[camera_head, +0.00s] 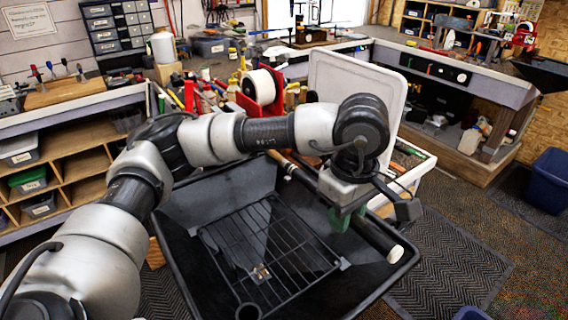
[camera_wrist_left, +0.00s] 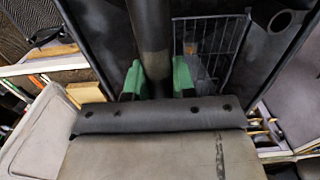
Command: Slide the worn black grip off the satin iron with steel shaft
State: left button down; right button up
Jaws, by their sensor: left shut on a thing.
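My left gripper (camera_head: 348,218) reaches over the black tub with its green fingers shut around a thick dark cylinder, which looks like the black grip (camera_head: 375,240). The grip slants toward the lower right and ends in a pale, cream-coloured cap near the tub's right rim. In the left wrist view the dark grip (camera_wrist_left: 150,35) runs up between the two green fingers. A dark bar with a tan end (camera_head: 290,165) shows behind my wrist, roughly in line with the grip; I cannot tell whether they are joined. The iron's head and steel shaft cannot be made out. My right gripper is not in view.
The black tub (camera_head: 185,285) holds a wire rack (camera_head: 265,240) and a short round pipe (camera_head: 248,311). A white board (camera_head: 355,90) stands behind my wrist. A cluttered bench with a red spool holder (camera_head: 262,100) lies beyond. A blue bin (camera_head: 550,180) stands far right.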

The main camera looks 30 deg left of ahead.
aim_at(382, 235)
pick_arm(q)
jog(key=shift+s+d+b, duration=0.2)
jog(key=shift+s+d, duration=0.25)
jog(key=shift+d, duration=0.65)
jog(key=shift+s+d+b, duration=0.25)
jog(key=shift+s+d, duration=0.25)
jog(key=shift+d, duration=0.6)
jog(key=shift+s+d+b, duration=0.2)
jog(key=shift+s+d, duration=0.25)
jog(key=shift+d, duration=0.65)
